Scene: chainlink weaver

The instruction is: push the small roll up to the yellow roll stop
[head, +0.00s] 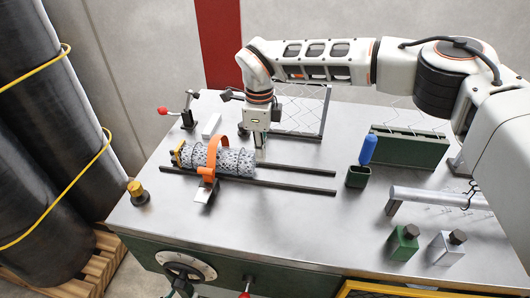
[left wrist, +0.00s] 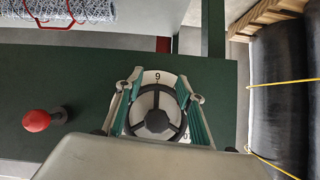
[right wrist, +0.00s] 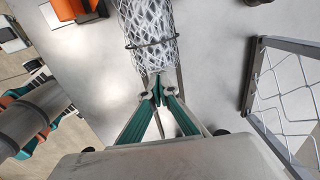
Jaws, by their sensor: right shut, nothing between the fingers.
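The small roll (head: 236,163) is a grey wire-mesh cylinder lying along two dark rails on the bench, under an orange hoop (head: 212,158). The yellow roll stop (head: 179,152) shows at its left end; I cannot tell whether they touch. My right gripper (head: 260,157) is shut and empty at the roll's right end. In the right wrist view its fingertips (right wrist: 158,88) are at the roll's near end (right wrist: 153,50), touching or almost touching. My left gripper (left wrist: 162,80) is open, its fingers on either side of a handwheel (left wrist: 156,115) on the bench front.
The dark rails (head: 300,185) run clear to the right of the roll. A blue-handled tool (head: 368,150) stands in a green holder. A mesh frame (head: 300,118) stands behind my right gripper. A red-knobbed lever (head: 163,111) and yellow knob (head: 136,190) are on the left.

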